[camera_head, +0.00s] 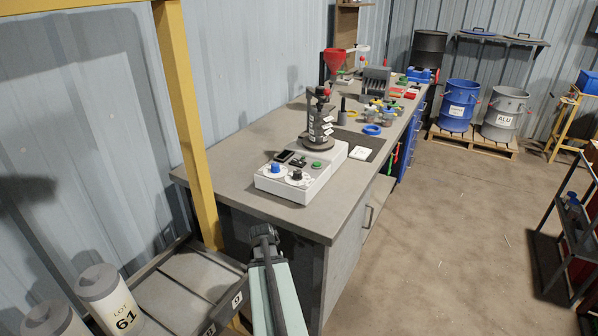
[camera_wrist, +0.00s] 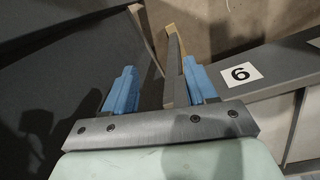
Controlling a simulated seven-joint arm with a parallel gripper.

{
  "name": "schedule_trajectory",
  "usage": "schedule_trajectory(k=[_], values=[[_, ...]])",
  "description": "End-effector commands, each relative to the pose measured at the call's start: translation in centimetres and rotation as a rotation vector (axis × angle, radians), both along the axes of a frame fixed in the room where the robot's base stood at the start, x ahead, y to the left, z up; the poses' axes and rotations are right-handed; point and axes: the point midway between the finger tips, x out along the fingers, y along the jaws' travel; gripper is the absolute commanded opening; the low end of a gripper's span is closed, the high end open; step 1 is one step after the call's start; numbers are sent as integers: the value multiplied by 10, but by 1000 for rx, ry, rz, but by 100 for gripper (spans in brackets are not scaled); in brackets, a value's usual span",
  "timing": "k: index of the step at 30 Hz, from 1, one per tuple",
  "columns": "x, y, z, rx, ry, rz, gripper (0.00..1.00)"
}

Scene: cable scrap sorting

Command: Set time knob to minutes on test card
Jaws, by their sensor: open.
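A white control box (camera_head: 300,172) sits at the near end of the grey bench. It carries a blue knob (camera_head: 275,169) and a black knob (camera_head: 297,175), each on a round pale dial, plus a green button (camera_head: 316,165) and a small dark display (camera_head: 284,156). I cannot tell which knob is for time, and the dial marks are too small to read. My gripper (camera_head: 264,235) is in front of the bench's near edge, apart from the knobs. Its blue fingers (camera_wrist: 160,70) are open and empty in the wrist view.
A dark device with a stacked column (camera_head: 320,125) stands on the box's far side. A yellow post (camera_head: 188,120) rises left of the bench. A compartmented rack (camera_head: 185,285) and white lidded containers (camera_head: 108,297) stand at lower left.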

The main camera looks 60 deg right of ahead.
Motion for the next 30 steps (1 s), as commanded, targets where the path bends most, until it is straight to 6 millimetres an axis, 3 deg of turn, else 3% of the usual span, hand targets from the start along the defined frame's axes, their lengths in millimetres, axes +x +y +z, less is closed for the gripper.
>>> schedule_trajectory(k=[3, 9, 18, 23, 30], values=[[37, -9, 31, 4, -44, -18, 56], [92, -11, 85, 17, -118, -44, 56], [156, -2, 162, 49, -210, -65, 56], [170, -2, 197, 54, -245, -64, 56], [140, -34, 252, -3, -294, -26, 56]])
